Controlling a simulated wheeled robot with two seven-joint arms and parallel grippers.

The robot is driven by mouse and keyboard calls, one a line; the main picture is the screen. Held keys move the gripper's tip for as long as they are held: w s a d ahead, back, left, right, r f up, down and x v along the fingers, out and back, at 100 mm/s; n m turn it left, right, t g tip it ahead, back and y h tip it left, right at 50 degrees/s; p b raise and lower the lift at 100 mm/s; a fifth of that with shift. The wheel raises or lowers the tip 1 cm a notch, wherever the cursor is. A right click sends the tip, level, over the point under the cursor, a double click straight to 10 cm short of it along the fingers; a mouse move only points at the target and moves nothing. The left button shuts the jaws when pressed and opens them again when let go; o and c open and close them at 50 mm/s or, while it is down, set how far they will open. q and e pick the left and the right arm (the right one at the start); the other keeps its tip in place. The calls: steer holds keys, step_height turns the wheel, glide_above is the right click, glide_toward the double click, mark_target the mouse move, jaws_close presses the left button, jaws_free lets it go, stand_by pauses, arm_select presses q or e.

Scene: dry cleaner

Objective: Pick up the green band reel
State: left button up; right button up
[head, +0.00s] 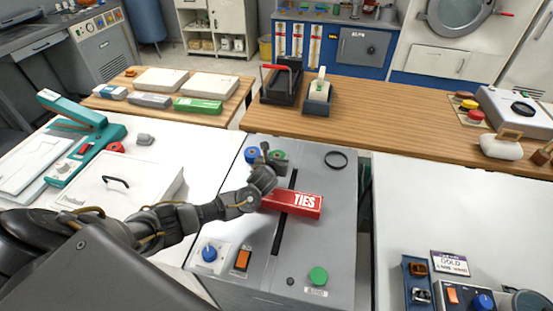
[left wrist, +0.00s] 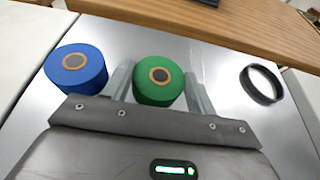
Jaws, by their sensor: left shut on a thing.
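The green band reel (left wrist: 160,80) stands on the grey machine top (head: 300,240), with a tan and dark centre on its top. My left gripper (left wrist: 158,88) has one finger on each side of it and is shut on it. In the head view my left gripper (head: 267,160) partly covers the green reel (head: 279,154). I cannot tell whether the reel is lifted off the surface. My right gripper is not in view.
A blue reel (left wrist: 75,68) stands close to the left of the green one. A black ring (head: 336,159) lies to the right. A red TIES box (head: 300,204) lies across the machine's dark slot, near my gripper. A wooden counter (head: 390,115) runs behind.

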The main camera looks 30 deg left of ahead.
arm_select(q)
step_height(320, 180, up, 3)
steer(key=shift+f, duration=0.2)
steer(key=s+a+r+b, duration=0.2)
steer(key=s+a+r, duration=0.5)
steer(key=s+r, duration=0.3)
steer(key=shift+s+b, duration=0.3)
steer(key=shift+s, duration=0.85)
